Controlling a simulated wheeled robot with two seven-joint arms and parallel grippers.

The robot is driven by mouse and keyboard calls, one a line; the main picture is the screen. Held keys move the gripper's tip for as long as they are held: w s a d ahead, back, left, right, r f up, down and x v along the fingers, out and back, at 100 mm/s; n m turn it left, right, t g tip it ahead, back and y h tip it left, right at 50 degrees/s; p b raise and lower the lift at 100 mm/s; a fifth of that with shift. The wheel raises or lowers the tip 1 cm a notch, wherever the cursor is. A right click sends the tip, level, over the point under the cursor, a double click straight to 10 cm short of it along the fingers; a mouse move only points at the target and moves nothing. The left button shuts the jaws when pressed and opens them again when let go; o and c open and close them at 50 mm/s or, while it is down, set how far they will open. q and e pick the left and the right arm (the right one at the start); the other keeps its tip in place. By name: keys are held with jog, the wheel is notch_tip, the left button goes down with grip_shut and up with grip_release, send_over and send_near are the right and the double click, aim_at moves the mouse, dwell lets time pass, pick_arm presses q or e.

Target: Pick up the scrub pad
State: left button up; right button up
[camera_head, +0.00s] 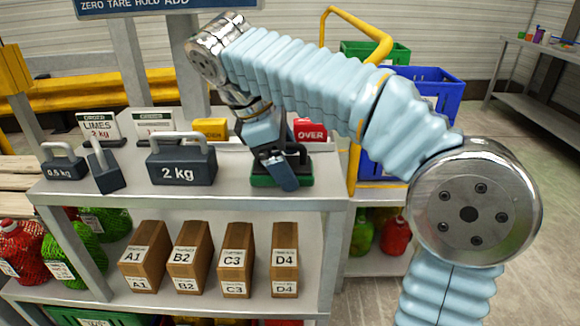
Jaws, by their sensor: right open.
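The scrub pad (263,180), a green base with a black body and handle, sits on the grey shelf top (225,196) near its right end. My right gripper (284,172) reaches down over it from above, with a dark blue finger in front of the pad's middle. The gripper is open; its other finger is hidden, and I cannot tell whether it touches the pad. My left gripper is out of view.
A 2 kg weight (181,163), a smaller weight (103,172) and a 0.5 kg weight (63,168) stand left of the pad. Labelled boxes (190,255) fill the lower shelf. A blue crate (440,88) stands behind at right.

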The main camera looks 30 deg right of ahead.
jog(key=c, duration=0.8)
jog(key=shift+r, duration=0.1)
